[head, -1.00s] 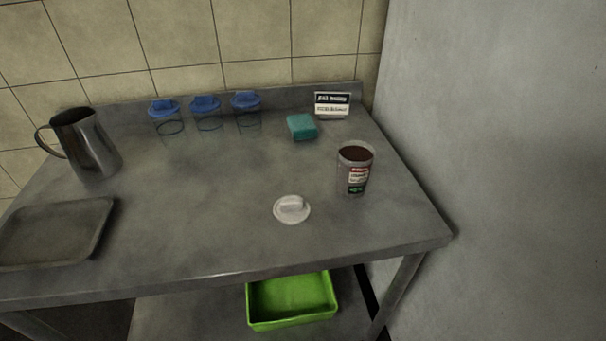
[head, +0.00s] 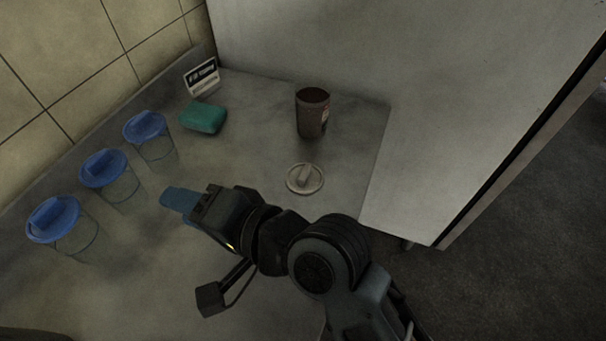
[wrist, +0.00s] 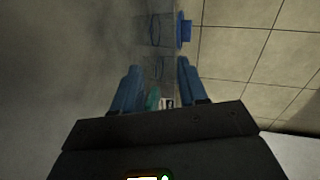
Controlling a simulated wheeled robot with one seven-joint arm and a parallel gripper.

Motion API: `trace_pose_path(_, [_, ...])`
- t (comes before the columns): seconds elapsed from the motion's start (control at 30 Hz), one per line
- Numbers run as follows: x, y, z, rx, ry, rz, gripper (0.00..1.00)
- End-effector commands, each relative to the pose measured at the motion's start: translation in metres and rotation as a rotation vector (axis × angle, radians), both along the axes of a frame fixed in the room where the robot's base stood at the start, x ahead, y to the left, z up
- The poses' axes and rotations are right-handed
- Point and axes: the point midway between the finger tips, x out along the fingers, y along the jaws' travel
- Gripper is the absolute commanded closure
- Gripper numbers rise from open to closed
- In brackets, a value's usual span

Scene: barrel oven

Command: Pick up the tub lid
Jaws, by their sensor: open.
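The tub lid (head: 305,179) is a pale round disc with a raised bar grip. It lies flat on the metal table in the head view, just in front of the brown open tub (head: 312,114). My gripper (head: 180,200) is to the left of the lid, above the table and apart from it, with its blue fingers pointing left. In the wrist view my gripper (wrist: 158,85) shows two blue fingers spread apart with nothing between them. The lid is not visible in the wrist view.
A teal sponge (head: 204,117) and a small sign (head: 202,77) stand at the back. Several blue-lidded clear containers, one with this lid (head: 103,168), line the wall side. A pale upright panel (head: 440,110) borders the table on the right. The table around the lid is clear.

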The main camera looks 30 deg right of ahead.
Motion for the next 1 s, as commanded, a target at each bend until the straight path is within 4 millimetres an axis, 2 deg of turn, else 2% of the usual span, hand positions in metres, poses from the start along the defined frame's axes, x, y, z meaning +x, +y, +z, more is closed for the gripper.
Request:
trace_pose_path(0.03, [0.015,0.005,0.011,0.015,0.015,0.041,0.57])
trace_pose_path(0.1, [0.028,0.013,0.021,0.031,0.059,0.102,0.57])
trace_pose_path(0.23, [0.045,0.020,0.032,0.022,0.162,0.204,0.57])
trace_pose_path(0.37, [0.055,0.014,0.034,-0.039,0.293,0.276,0.57])
trace_pose_path(0.47, [0.060,-0.001,0.030,-0.115,0.411,0.303,0.57])
trace_pose_path(0.63, [0.061,-0.049,0.017,-0.287,0.642,0.274,0.57])
trace_pose_path(0.9, [0.051,-0.159,0.005,-0.565,0.983,0.076,0.57])
trace_pose_path(1.0, [0.046,-0.188,0.006,-0.629,1.061,0.006,0.57])
